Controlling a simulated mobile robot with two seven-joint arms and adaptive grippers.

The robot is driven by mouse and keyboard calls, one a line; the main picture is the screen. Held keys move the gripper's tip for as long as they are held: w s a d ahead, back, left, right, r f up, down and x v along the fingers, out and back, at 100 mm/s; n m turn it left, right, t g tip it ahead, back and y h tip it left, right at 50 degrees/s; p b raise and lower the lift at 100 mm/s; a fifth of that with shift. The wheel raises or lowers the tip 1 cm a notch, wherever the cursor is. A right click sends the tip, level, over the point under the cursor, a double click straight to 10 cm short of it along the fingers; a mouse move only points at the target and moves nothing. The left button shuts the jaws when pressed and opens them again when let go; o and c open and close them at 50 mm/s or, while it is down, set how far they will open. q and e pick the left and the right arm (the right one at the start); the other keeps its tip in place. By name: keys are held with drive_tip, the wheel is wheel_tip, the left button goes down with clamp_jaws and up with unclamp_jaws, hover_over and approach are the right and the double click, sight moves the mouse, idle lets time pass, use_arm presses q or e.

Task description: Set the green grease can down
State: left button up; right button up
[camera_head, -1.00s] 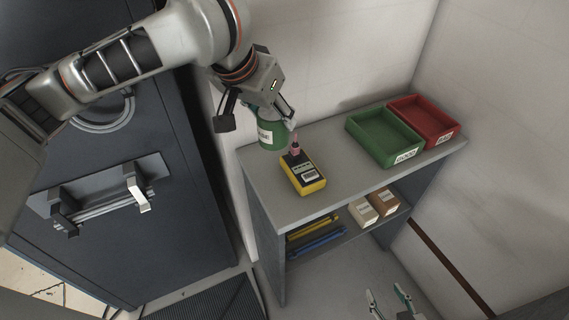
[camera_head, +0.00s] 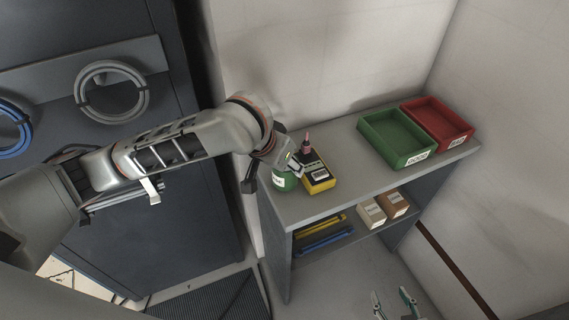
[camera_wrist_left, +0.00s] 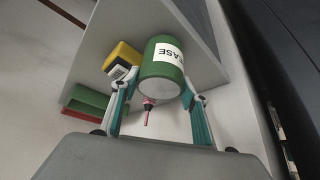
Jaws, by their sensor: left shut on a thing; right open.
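The green grease can (camera_head: 282,183), with a white label, is at the left end of the grey shelf unit's top (camera_head: 330,200). My left gripper (camera_head: 290,164) is shut on it from above and hides part of it. In the left wrist view the can (camera_wrist_left: 163,58) sits between the fingertips of the left gripper (camera_wrist_left: 158,92). I cannot tell whether its base touches the shelf top. My right gripper (camera_head: 393,304) is open and empty, low at the bottom edge of the head view.
A yellow and black meter (camera_head: 319,178) stands close to the can's right, with a pink-tipped item (camera_head: 307,141) by it. A green tray (camera_head: 396,138) and a red tray (camera_head: 438,122) stand further right. The front middle top is clear.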

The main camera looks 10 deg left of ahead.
use_arm(q)
drive_tip(key=shift+f, duration=0.25)
drive_tip(key=shift+f, duration=0.1)
drive_tip(key=o, duration=1.3)
